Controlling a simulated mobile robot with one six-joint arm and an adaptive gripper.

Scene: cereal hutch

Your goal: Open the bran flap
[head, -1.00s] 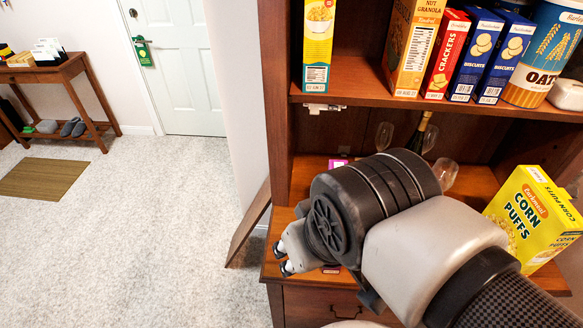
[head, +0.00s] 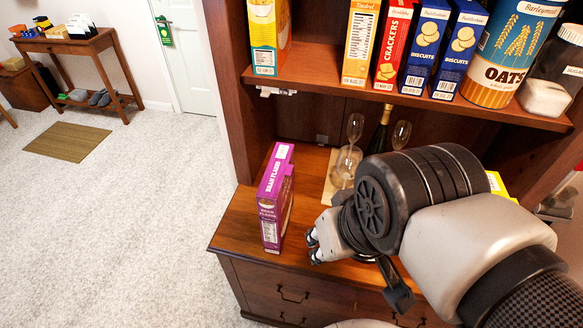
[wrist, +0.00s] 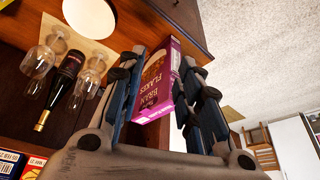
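The purple bran flakes box (head: 270,205) stands upright on the wooden counter near its left edge. Its narrow top faces up, and I cannot tell whether a flap there is shut or loose. My gripper (head: 312,247) is low, just right of the box in the head view, with a small gap between them. In the wrist view the bran flakes box (wrist: 157,82) shows upside down beyond and between the fingers of my gripper (wrist: 165,62). The fingers are spread with nothing held. The right finger hides part of the box.
Wine glasses (head: 348,150) and a dark bottle (head: 380,135) stand behind my arm. The shelf (head: 400,103) above holds several boxes and an oats canister (head: 505,50). My arm mostly hides a yellow box (head: 497,183). Open floor lies left.

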